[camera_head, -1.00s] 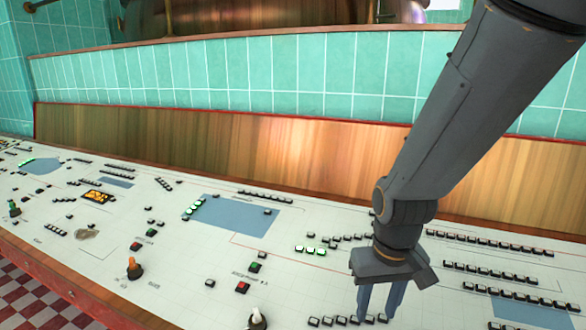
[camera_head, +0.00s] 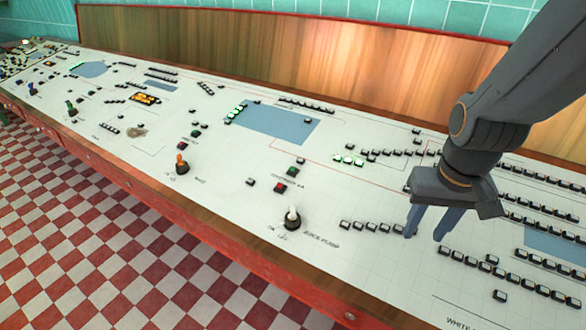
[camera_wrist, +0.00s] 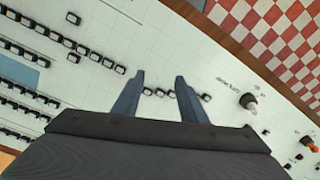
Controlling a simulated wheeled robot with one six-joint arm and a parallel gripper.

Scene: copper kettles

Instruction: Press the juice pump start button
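A white-tipped knob (camera_head: 292,217) stands on the white control panel (camera_head: 190,90), near its front edge. A label that seems to read "juice pump" (camera_head: 322,240) is printed to its right. Behind the knob sit a red button (camera_head: 281,187) and a green button (camera_head: 293,170). I cannot tell which button is the juice pump start. My gripper (camera_head: 427,235) points down above the panel, right of the knob, with its fingers apart and empty. A short row of dark buttons (camera_head: 371,227) lies beside it. The wrist view shows these buttons (camera_wrist: 160,93) between and beside the fingers, and the knob (camera_wrist: 248,101) farther right.
An orange knob (camera_head: 181,165) stands farther left. Several button rows (camera_head: 540,260) fill the right side, and three lit buttons (camera_head: 347,160) lie behind. A wooden backboard (camera_head: 300,60) borders the panel. The red-and-white checkered floor (camera_head: 130,250) in front is open.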

